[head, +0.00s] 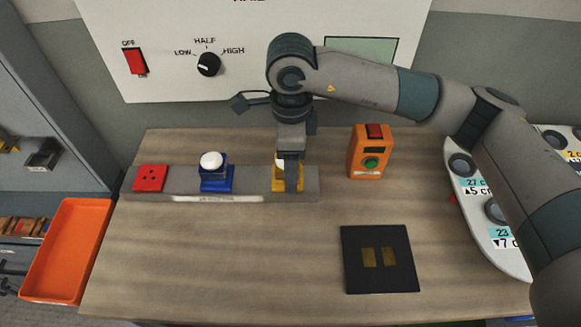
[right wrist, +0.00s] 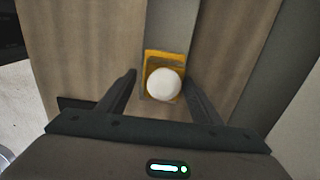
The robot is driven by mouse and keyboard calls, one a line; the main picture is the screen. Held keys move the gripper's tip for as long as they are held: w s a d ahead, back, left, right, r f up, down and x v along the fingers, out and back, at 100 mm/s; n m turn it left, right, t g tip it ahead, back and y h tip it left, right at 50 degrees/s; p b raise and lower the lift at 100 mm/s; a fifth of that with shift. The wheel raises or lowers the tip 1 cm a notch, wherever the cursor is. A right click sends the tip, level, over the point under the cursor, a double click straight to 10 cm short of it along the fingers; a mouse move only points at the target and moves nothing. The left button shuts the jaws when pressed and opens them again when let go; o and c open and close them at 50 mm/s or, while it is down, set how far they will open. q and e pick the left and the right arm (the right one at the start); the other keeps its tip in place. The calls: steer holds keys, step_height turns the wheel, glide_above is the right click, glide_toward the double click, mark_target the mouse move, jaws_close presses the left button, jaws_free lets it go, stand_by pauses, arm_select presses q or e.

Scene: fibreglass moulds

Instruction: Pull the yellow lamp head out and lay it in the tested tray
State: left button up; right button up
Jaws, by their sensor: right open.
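The yellow lamp head (head: 277,185), with a white dome, sits at the right end of a grey socket strip (head: 250,185). My right gripper (head: 292,186) is above it, pointing down and partly hiding it. In the right wrist view the lamp head (right wrist: 165,84) shows between the fingertips of the open right gripper (right wrist: 160,75), with a gap on each side. I cannot tell how far down the fingers reach. An orange tray (head: 42,284) lies at the far left; no label on it is readable. My left gripper is out of view.
A blue lamp head with a white dome (head: 214,172) and a red socket block (head: 151,178) sit on the same strip. An orange box with a green button (head: 369,152) stands right of it. A black plate (head: 380,277) lies in front. The front-left wood is clear.

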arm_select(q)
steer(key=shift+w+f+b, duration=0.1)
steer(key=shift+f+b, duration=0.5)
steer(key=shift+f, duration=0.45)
arm_select(e)
steer(key=shift+d+f, duration=0.35)
steer(key=shift+f, duration=0.1)
steer(key=c, duration=1.4)
steer(key=shift+r, duration=0.1)
arm_select(q)
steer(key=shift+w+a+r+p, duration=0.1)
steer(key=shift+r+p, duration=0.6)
steer(key=shift+p, duration=0.15)
arm_select(e)
steer(key=shift+w+a+r, duration=0.1)
steer(key=shift+a+r, duration=0.05)
steer(key=shift+r, duration=0.75)
steer(key=shift+w+a+r, duration=0.1)
steer(key=shift+a+r, duration=0.05)
steer(key=shift+r, duration=0.8)
steer(key=shift+w+a+r, duration=0.1)
steer(key=shift+a+r, duration=0.05)
steer(key=shift+r, duration=0.75)
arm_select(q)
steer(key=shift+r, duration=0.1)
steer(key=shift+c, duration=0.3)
arm_select(e)
steer(key=shift+r, duration=0.1)
